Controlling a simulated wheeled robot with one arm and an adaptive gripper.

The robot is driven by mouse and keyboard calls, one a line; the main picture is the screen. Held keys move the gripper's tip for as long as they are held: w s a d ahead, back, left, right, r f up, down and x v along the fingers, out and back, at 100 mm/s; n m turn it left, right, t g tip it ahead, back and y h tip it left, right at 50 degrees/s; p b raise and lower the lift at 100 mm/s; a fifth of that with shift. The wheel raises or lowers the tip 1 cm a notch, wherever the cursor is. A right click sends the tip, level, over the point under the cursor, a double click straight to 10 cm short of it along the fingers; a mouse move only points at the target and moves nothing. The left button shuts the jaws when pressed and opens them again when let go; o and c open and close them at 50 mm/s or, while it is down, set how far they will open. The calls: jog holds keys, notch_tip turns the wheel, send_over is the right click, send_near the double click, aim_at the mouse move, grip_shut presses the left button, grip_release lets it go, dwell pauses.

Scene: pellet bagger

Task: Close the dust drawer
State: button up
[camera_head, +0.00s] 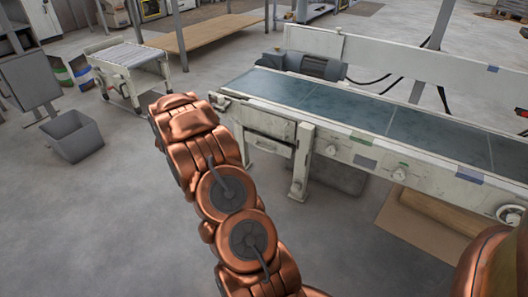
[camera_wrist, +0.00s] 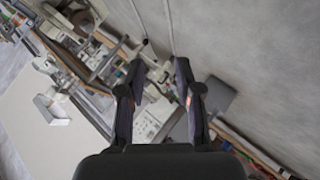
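In the head view, a pale drawer-like front (camera_head: 269,145) sits under the left end of the conveyor, beside its leg; it looks like the dust drawer. A dark line runs along it, and I cannot tell how far out it stands. My copper arm rises just left of it. My gripper (camera_wrist: 160,68) shows in the wrist view with two black fingers apart and nothing between them. It points at a blurred background of equipment, and I cannot make out the drawer there. The gripper is not clear in the head view.
The conveyor (camera_head: 345,105) with its dark green belt runs to the right. A grey bin (camera_head: 73,136) and a small roller table (camera_head: 127,66) stand on the left. A brown flat piece (camera_head: 425,222) lies under the conveyor. The floor in front of the drawer is open.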

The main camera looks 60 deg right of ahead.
jog(key=s+d+f+g+h+b, duration=0.1)
jog(key=s+d+f+g+h, duration=0.3)
jog(key=s+d+f, duration=0.55)
jog(key=s+d+f+g+h+b, duration=0.1)
jog(key=s+d+f+g+h, duration=0.25)
jog(key=s+d, duration=0.6)
jog(key=shift+m+t+h, duration=0.25)
jog(key=shift+m, duration=0.15)
jog(key=shift+w+b+x, duration=0.35)
jog(key=shift+b+x, duration=0.2)
jog(key=shift+x, duration=1.15)
jog(key=shift+w+b+x, duration=0.3)
jog(key=shift+b+x, duration=0.2)
jog(key=shift+x, duration=1.15)
jog(key=shift+w+b+x, duration=0.35)
jog(key=shift+b+x, duration=0.2)
jog(key=shift+x, duration=1.15)
grip_shut()
